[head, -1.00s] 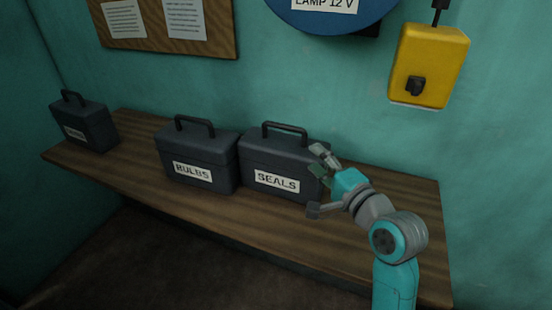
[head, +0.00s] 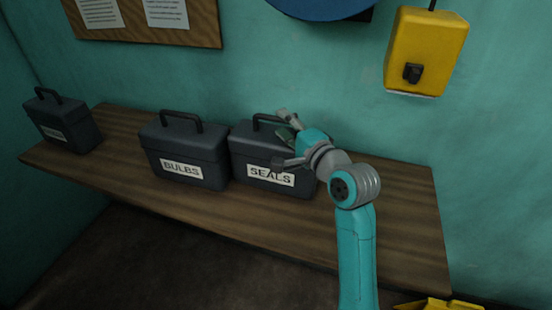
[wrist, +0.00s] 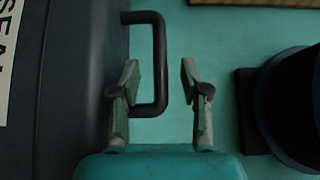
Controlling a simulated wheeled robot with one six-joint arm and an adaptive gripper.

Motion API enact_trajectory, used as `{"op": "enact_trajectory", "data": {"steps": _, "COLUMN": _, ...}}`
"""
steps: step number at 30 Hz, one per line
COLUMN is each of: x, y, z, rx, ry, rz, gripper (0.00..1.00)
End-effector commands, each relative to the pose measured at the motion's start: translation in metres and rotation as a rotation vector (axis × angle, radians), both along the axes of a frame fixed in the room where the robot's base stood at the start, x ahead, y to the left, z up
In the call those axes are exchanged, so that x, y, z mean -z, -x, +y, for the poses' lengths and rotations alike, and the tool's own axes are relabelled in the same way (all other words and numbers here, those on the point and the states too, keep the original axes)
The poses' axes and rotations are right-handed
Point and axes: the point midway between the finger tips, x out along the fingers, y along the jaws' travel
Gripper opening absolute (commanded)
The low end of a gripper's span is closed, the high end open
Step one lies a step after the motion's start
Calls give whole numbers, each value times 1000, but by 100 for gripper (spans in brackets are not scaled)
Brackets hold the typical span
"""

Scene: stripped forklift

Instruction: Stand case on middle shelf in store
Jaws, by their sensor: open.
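Three dark grey cases with top handles stand upright on a wooden bench (head: 390,235). The case labelled SEALS (head: 245,160) is the right one; it touches or nearly touches the case labelled BULBS (head: 185,155). My gripper (head: 281,138) is open at the upper right part of the SEALS case and partly covers its handle. In the wrist view the handle bar (wrist: 160,50) appears between my open fingertips (wrist: 160,74), with no visible grip on it. The case body (wrist: 75,110) fills the left side. No middle shelf can be made out.
A third case (head: 62,122), its label unreadable, stands at the bench's left end. A yellow box (head: 428,50) and a blue drum (head: 320,8) hang on the teal wall. The bench right of the SEALS case is clear. Something yellow (head: 440,305) shows at the lower right edge.

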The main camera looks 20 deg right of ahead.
Motion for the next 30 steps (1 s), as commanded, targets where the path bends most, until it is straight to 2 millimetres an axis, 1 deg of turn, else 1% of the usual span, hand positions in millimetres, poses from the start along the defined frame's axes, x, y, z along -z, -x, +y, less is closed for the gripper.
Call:
{"op": "enact_trajectory", "data": {"steps": 2, "x": 0, "y": -11, "z": 7, "rx": -3, "ry": 0, "rz": 1, "gripper": 46}}
{"op": "enact_trajectory", "data": {"steps": 7, "x": 0, "y": -29, "z": 12, "rx": -1, "ry": 0, "rz": 0, "gripper": 46}}
{"op": "enact_trajectory", "data": {"steps": 10, "x": 0, "y": -33, "z": 13, "rx": -1, "ry": 0, "rz": 0, "gripper": 46}}
{"op": "enact_trajectory", "data": {"steps": 16, "x": 0, "y": -33, "z": 12, "rx": -1, "ry": 1, "rz": 1, "gripper": 46}}
{"op": "enact_trajectory", "data": {"steps": 17, "x": 0, "y": -33, "z": 12, "rx": -1, "ry": 1, "rz": 1, "gripper": 40}}
{"op": "enact_trajectory", "data": {"steps": 18, "x": 0, "y": -33, "z": 12, "rx": -1, "ry": 1, "rz": 1, "gripper": 30}}
{"op": "enact_trajectory", "data": {"steps": 20, "x": 1, "y": -33, "z": 12, "rx": -1, "ry": 1, "rz": 1, "gripper": 16}}
{"op": "enact_trajectory", "data": {"steps": 21, "x": 1, "y": -33, "z": 12, "rx": -1, "ry": 1, "rz": 1, "gripper": 6}}
{"op": "enact_trajectory", "data": {"steps": 22, "x": 1, "y": -33, "z": 12, "rx": -1, "ry": 1, "rz": 1, "gripper": 0}}
{"op": "enact_trajectory", "data": {"steps": 30, "x": -2, "y": -33, "z": 12, "rx": 0, "ry": 1, "rz": -4, "gripper": 0}}
